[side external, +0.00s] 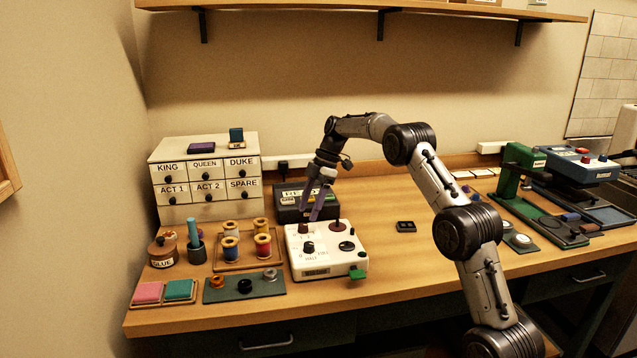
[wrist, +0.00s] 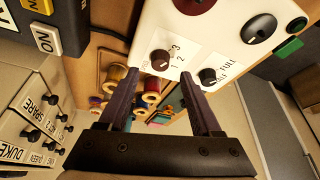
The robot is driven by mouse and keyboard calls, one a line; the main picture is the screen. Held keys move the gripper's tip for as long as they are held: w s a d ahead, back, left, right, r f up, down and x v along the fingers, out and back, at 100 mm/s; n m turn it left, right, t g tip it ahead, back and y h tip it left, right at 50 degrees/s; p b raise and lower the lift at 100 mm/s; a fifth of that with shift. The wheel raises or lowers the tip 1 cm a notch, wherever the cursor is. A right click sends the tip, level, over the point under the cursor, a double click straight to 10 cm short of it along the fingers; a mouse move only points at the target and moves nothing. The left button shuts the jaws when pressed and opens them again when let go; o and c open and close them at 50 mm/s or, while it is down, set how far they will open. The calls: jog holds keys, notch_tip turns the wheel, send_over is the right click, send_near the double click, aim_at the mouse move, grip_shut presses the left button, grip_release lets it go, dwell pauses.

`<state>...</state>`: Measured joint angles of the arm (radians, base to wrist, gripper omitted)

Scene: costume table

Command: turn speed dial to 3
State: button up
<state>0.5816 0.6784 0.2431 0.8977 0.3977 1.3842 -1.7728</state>
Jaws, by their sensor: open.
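A white control box (side external: 296,262) stands on the table, with several knobs on its top. The brown dial (wrist: 160,62) marked 1, 2, 3 sits at the box's back left in the side view (side external: 303,228). I cannot tell which number it points to. My gripper (side external: 310,216) hangs over that dial, fingers pointing down. In the wrist view my gripper (wrist: 158,73) is open, and the dial shows between and just beyond its fingertips. I see no contact. A black knob (wrist: 208,76) marked FULL is close beside the right fingertip.
The box also carries a dark red knob (side external: 337,226), a black oval knob (side external: 346,246) and a green tab (side external: 357,273). A black box (side external: 290,201) stands behind. Thread spools (side external: 230,247) lie left. Table to the right is mostly clear around a small black block (side external: 406,227).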

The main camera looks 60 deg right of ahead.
jog(key=v, duration=1)
jog(key=shift+f, duration=0.1)
jog(key=s+a+r+n+t+h, duration=0.1)
jog(key=s+a+r, duration=0.2)
jog(key=a+r, duration=0.55)
jog(key=s+a+r+n, duration=0.1)
jog(key=s+a+r, duration=0.3)
jog(key=a+r, duration=0.5)
jog(key=s+a+m+t+h, duration=0.1)
jog(key=s+a+m, duration=0.1)
jog(key=s+a, duration=0.85)
jog(key=s+f+m+t+h, duration=0.1)
jog(key=s+f+m+h, duration=0.1)
jog(key=s+f+m, duration=1)
jog(key=shift+s+d+f+m+t, duration=0.4)
jog(key=shift+s+f, duration=1.5)
jog(key=shift+f, duration=1.05)
